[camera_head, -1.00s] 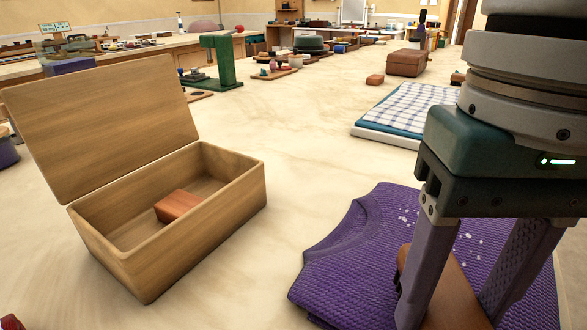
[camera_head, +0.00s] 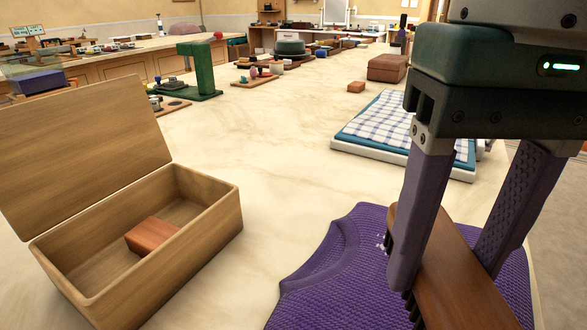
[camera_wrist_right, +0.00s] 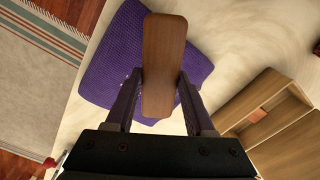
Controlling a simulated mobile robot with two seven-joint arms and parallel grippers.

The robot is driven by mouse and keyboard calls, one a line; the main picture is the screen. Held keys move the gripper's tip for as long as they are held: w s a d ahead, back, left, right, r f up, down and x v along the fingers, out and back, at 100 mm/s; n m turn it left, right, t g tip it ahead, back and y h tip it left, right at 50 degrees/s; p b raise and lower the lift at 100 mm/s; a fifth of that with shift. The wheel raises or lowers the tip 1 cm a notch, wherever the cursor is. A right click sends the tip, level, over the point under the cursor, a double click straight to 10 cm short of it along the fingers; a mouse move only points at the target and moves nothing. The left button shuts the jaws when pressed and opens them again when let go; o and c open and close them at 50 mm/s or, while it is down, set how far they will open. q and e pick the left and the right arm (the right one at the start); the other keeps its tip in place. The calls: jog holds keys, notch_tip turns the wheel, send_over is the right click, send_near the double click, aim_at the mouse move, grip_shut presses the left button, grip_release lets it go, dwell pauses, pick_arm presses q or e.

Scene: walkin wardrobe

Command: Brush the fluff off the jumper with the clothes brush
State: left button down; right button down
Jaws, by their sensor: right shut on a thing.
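The purple knitted jumper (camera_head: 335,285) lies flat on the pale worktop. The jumper also shows in the right wrist view (camera_wrist_right: 105,75). A few white bits of fluff (camera_head: 383,243) show on it just left of my gripper's near finger. My right gripper (camera_head: 446,275) is shut on the clothes brush (camera_head: 455,262), a long brown wooden back with dark bristles under its left edge. The brush is over the jumper; I cannot tell whether its bristles touch the cloth. The gripper and brush hide part of the jumper. My left gripper is out of view.
An open wooden box (camera_head: 215,225) with a raised lid stands left, holding a reddish-brown block (camera_head: 152,236). A folded checked cloth (camera_head: 392,122) lies on a pad behind the jumper. The worktop between box and jumper is clear. The counter edge is at right.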

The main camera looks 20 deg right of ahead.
jog(key=shift+f, duration=0.2)
jog(key=shift+w+d+r+p, duration=0.15)
jog(key=shift+r+p, duration=0.25)
jog(key=shift+r, duration=0.5)
jog(key=shift+w+d+r+p, duration=0.15)
jog(key=shift+r+p, duration=0.2)
jog(key=shift+r, duration=0.5)
jog(key=shift+a+r, duration=0.1)
